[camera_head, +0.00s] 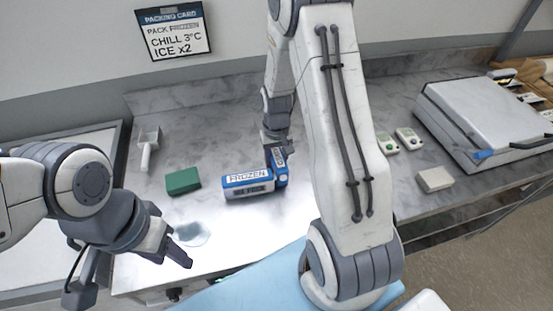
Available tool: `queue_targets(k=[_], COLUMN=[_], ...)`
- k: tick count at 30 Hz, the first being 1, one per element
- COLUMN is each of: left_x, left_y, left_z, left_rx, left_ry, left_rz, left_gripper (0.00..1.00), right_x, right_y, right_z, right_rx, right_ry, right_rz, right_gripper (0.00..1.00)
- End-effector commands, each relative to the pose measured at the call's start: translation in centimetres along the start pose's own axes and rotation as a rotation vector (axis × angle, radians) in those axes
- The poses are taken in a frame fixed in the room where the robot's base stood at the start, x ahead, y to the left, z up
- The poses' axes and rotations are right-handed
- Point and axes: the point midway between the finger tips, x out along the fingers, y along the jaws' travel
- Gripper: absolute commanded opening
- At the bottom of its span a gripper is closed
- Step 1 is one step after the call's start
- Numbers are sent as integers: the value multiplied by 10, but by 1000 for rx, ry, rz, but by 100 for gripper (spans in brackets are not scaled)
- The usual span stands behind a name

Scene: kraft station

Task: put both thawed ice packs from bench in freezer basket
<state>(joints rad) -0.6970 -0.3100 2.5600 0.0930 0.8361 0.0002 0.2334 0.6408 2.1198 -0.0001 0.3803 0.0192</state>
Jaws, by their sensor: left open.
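A blue and white pack labelled FROZEN (247,185) lies on the bench, its label facing me. A second, smaller-looking blue pack (281,174) touches or nearly touches its right end. My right gripper (274,152) points down at this second pack from behind my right arm. Whether its fingers close on the pack is too small to tell. My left gripper (176,250) is open and empty above the bench's front left, beside a flat pale blue patch (193,234), which may be a puddle or a limp pack. No freezer basket can be made out.
A green block (183,181) and a white scoop (149,146) lie at the left of the bench (225,128). Two small devices (409,138), a pale block (434,180) and a grey lidded machine (487,116) stand at the right. A packing card (173,31) hangs on the wall.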

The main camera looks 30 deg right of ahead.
Motion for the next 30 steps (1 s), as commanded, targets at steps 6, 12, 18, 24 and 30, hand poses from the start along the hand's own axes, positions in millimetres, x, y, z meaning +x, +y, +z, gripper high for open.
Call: queue_targets(k=[6,12,18,24,30], left_x=[2,2,2,2,9], left_y=[0,0,0,0,-1], left_z=[0,0,0,0,0], left_rx=[0,0,0,0,0], left_ry=[0,0,0,0,0], left_rz=[0,0,0,0,0], left_gripper=[50,50,50,50,50], right_x=[1,3,3,-6,-42], right_y=[0,0,0,0,0], right_z=[0,0,0,-1,-2], right_rx=[0,0,0,0,0], right_ry=[1,0,0,3,9], right_rz=[0,0,0,0,0], right_gripper=[0,77,77,77,77])
